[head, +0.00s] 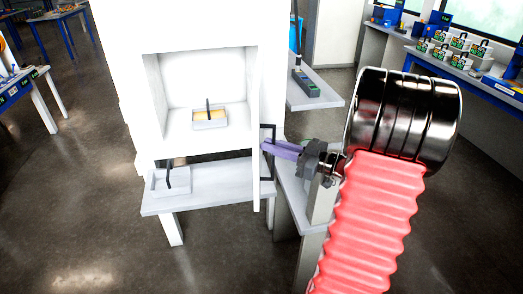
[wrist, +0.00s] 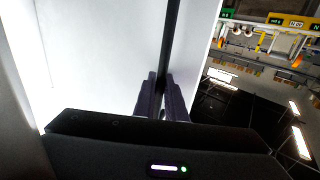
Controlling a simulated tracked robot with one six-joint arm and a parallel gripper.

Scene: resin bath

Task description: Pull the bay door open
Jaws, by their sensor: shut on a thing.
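The bay door (head: 256,170) is a white panel seen nearly edge-on at the right side of the bay opening. It stands swung out, and the bay (head: 173,90) behind it is open to view. A black bar handle (head: 274,130) is on the door's right face. My gripper (head: 266,146) has purple fingers shut on this handle. In the wrist view the black handle (wrist: 170,40) runs up between the two fingers (wrist: 161,98), with the white door (wrist: 95,50) behind it. The fingers hide the handle's middle.
Inside the bay is a grey tray (head: 210,123) with yellow contents and a black upright handle. Below, a white tray (head: 158,188) with a dark handle sits on a grey bench (head: 210,196). A side bench (head: 290,185) stands close under my arm. Floor in front is clear.

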